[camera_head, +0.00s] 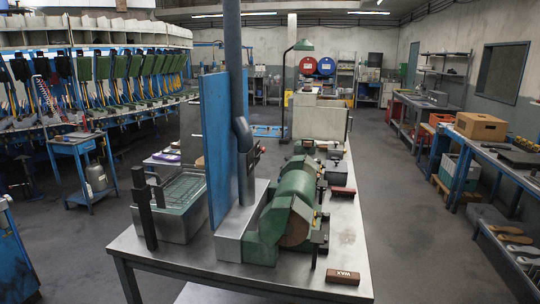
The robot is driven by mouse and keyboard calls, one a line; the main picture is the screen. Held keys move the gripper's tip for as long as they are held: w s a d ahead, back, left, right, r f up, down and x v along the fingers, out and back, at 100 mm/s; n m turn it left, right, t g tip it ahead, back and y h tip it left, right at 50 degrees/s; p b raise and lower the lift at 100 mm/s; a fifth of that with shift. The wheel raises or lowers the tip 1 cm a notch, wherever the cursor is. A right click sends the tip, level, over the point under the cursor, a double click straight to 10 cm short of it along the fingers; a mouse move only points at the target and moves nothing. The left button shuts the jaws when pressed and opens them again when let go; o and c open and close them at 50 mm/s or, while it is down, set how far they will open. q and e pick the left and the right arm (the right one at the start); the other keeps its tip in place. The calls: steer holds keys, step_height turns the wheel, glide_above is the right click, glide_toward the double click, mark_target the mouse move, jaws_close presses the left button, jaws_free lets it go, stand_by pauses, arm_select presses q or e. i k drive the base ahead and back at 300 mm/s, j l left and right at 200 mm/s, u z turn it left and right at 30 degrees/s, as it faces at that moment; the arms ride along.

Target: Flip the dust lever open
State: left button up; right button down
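A green finishing machine (297,190) with rounded housings sits on the metal bench (345,235). A dark grey-blue dust pipe (233,60) rises behind it, beside an upright blue panel (216,135). A short bent pipe piece (242,134) joins the side of the dust pipe. I cannot surely pick out the dust lever; it is too small or hidden here, and its position cannot be told. Neither of my grippers shows in the head view.
A wax block (342,277) lies at the bench's front right. A metal basin (172,205) and a black post (144,210) stand at its left. A blue side table (78,150) is farther left. Clear floor (410,200) runs between this bench and the right-hand benches.

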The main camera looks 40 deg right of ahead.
mark_target(262, 150)
steer(key=k+l+u, duration=0.3)
steer(key=k+l, duration=0.75)
steer(key=l+u, duration=0.15)
steer(key=l, duration=0.4)
steer(key=l+u, duration=0.1)
steer(key=l, duration=0.5)
steer(key=k+l+u, duration=0.15)
steer(key=l, duration=0.4)
steer(key=l+u, duration=0.15)
steer(key=l, duration=0.45)
steer(key=i+l, duration=0.1)
steer(key=l, duration=0.3)
steer(key=i+l+u, duration=0.1)
steer(key=l, duration=0.35)
steer(key=i+l+u, duration=0.1)
steer(key=l, duration=0.3)
